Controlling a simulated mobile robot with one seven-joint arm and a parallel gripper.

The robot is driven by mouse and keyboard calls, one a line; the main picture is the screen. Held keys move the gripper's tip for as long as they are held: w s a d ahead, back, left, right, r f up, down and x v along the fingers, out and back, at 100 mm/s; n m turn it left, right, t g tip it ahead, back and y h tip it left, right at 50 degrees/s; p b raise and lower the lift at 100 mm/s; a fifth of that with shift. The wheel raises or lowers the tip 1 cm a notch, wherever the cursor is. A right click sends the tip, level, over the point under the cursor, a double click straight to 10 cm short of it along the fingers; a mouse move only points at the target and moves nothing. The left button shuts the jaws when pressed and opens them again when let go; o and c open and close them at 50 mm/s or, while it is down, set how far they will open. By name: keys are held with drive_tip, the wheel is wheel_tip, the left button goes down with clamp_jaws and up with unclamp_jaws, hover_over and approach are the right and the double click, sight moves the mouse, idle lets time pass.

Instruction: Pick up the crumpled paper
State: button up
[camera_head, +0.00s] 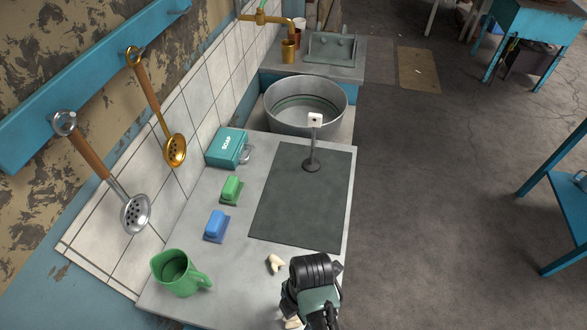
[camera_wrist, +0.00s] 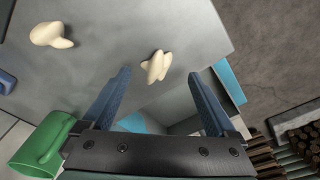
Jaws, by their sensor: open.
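Two small cream-coloured crumpled pieces lie on the grey counter. One (camera_head: 275,263) lies left of my gripper (camera_head: 314,292) in the head view and shows at upper left in the wrist view (camera_wrist: 50,35). The other (camera_head: 293,322) is partly hidden by my arm at the bottom of the head view. In the wrist view this second piece (camera_wrist: 157,67) appears between and just beyond the tips of my open fingers (camera_wrist: 159,76). Nothing is held. I cannot tell the height of the fingertips above the counter.
A green mug (camera_head: 181,274) stands on the counter at the left. Blue (camera_head: 216,225) and green (camera_head: 231,189) brushes or sponges and a teal soap box (camera_head: 227,147) line the wall. A dark mat (camera_head: 300,200) and metal basin (camera_head: 306,103) lie farther back. Two ladles hang above.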

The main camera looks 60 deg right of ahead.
sight(294, 319)
drive_tip(key=shift+w+a+f, duration=0.1)
drive_tip(key=shift+w+f, duration=0.05)
drive_tip(key=shift+f, duration=1.35)
drive_tip(key=c, duration=1.4)
drive_tip(key=shift+c, duration=0.2)
